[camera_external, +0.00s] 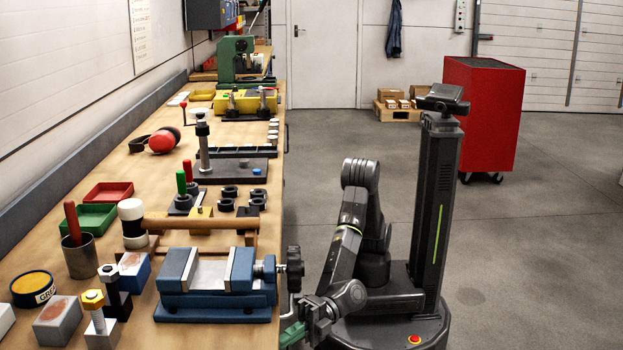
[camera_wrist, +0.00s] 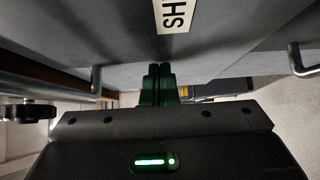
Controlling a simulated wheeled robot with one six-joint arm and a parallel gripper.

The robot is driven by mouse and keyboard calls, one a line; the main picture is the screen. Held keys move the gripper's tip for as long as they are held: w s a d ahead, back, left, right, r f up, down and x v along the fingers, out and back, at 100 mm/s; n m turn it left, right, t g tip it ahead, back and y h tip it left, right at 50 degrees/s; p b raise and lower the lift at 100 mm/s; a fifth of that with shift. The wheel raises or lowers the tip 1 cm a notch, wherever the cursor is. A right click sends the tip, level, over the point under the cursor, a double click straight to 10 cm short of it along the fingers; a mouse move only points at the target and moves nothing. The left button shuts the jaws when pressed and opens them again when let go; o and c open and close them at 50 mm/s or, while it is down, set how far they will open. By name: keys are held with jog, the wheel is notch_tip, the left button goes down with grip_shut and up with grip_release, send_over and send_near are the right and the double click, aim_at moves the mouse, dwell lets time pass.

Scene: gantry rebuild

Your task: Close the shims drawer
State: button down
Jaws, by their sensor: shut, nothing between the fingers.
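The shims drawer shows in the wrist view as a grey front with a white label (camera_wrist: 175,14) reading "SH", cut off by the top edge. My gripper (camera_wrist: 158,72) has its two dark green fingers together, with nothing between them. The fingertips are at or very near the grey front, just below the label; I cannot tell whether they touch. In the external view my gripper (camera_external: 291,334) is low beside the bench's right edge, near the vise. The drawer does not show there, and I cannot tell how far out it stands.
Metal handles stand out left (camera_wrist: 97,81) and right (camera_wrist: 299,61) of my fingers. The blue vise (camera_external: 218,283) sits on the crowded workbench (camera_external: 262,138), its dark handwheel (camera_external: 294,268) overhanging the edge above my gripper. A red cabinet (camera_external: 484,113) stands behind; the floor between is free.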

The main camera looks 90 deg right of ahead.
jog(key=shift+w, duration=0.8)
jog(key=shift+w+d+r, duration=0.1)
jog(key=shift+w+r, duration=0.05)
jog(key=s+d+p, duration=0.2)
jog(key=s+d, duration=0.4)
jog(key=s, duration=0.6)
jog(key=shift+d, duration=0.4)
